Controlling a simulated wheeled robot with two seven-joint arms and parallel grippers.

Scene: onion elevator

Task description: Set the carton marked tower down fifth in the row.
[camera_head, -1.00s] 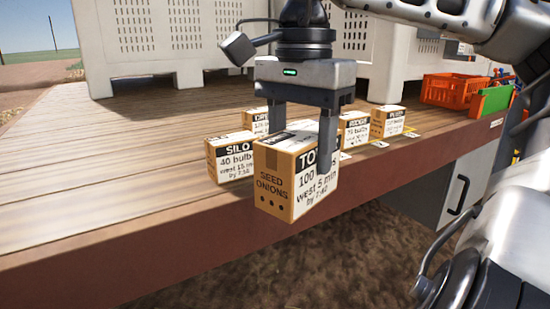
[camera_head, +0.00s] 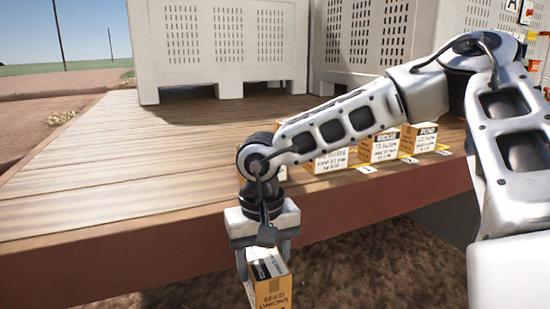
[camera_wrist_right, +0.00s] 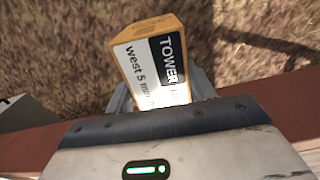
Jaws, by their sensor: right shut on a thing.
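The carton marked tower (camera_head: 270,287) is a tan box with white and black labels. My right gripper (camera_head: 263,262) is shut on it and holds it in front of the deck's front edge, over bare soil. The carton's lower part is cut off by the bottom of the head view. In the right wrist view, the carton (camera_wrist_right: 150,62) shows the word TOWER and "west 5 min". Other cartons stand on the deck to the right: one partly hidden by my arm (camera_head: 328,161), one that seems to read RIDGE (camera_head: 380,148), and another at the far end (camera_head: 419,138). My left gripper is out of view.
White number cards (camera_head: 408,159) lie along the deck edge before the cartons. Large pale slotted bins (camera_head: 220,45) stand behind on the wooden deck (camera_head: 120,165). The deck's left part is clear. My right arm hides part of the row.

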